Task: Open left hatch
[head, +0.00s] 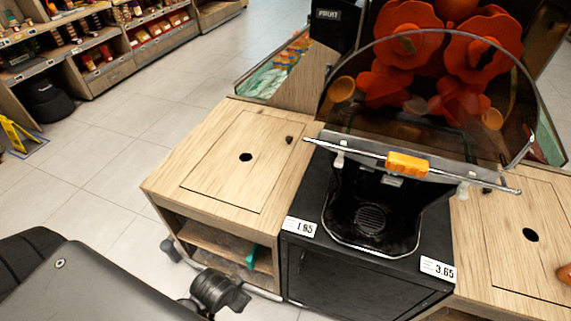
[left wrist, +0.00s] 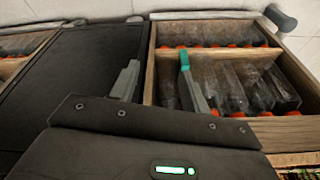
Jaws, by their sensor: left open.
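The left hatch (head: 225,180) is a square wooden panel in the top of the left wooden cabinet (head: 165,187). It lies shut and flush, with a dark round finger hole (head: 245,157) near its middle. In the left wrist view my left gripper (left wrist: 157,66) is open and empty, its two grey fingers apart, one with a teal tip. That view looks at the cabinet front, with open shelves and a black panel; the hatch does not show there. In the head view the gripper sits low, mostly unclear, below the hatch. My right gripper is in neither view.
The black juicer (head: 372,218) with a clear cover and orange handle (head: 407,164) stands right of the hatch. Another wooden top with a hole (head: 530,235) lies beyond it. Bottles with orange caps (left wrist: 235,90) fill the cabinet shelves.

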